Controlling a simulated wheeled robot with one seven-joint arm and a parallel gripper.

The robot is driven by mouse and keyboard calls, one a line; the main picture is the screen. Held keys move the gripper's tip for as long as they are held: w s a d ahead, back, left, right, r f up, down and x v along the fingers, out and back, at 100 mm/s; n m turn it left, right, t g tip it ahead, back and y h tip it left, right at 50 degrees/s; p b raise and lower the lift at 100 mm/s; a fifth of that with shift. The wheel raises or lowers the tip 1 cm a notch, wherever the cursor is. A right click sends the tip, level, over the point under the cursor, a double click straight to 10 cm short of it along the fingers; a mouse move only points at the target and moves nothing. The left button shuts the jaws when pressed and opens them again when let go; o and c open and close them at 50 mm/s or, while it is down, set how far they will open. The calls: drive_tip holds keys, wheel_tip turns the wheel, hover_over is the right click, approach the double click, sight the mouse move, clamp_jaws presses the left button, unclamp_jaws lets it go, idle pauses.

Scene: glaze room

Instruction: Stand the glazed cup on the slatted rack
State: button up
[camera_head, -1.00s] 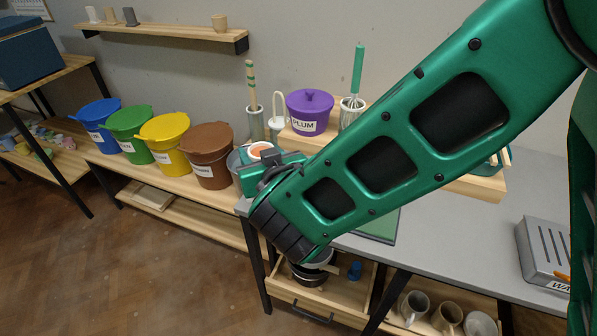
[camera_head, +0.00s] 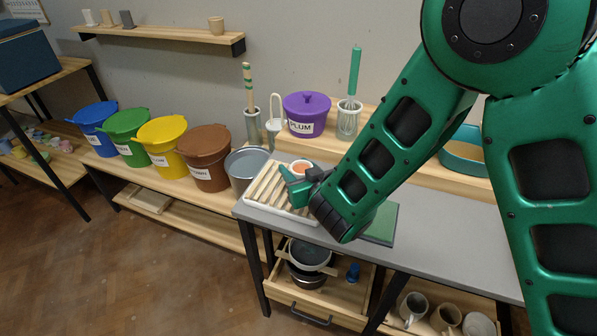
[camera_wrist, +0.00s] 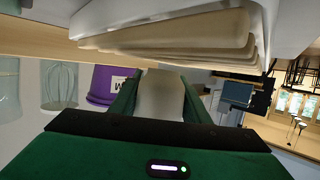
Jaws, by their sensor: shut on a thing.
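The slatted rack (camera_head: 266,187), pale wooden slats in a white tray, lies at the left end of the grey counter. The cup is at the rack's right end in the head view. The rack (camera_wrist: 175,38) fills the top of the wrist view. Whether the cup's base touches the slats is hidden.
A grey bucket (camera_head: 246,165) stands left of the rack, beside the brown bucket (camera_head: 205,158). The purple plum tub (camera_head: 307,113), a whisk jar (camera_head: 348,118) and a teal bowl (camera_head: 463,150) stand behind. A green mat (camera_head: 381,224) lies right of my gripper.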

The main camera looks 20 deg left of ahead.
drive_tip(key=shift+f, duration=0.5)
drive_tip(key=shift+f, duration=0.1)
drive_tip(key=o, duration=1.2)
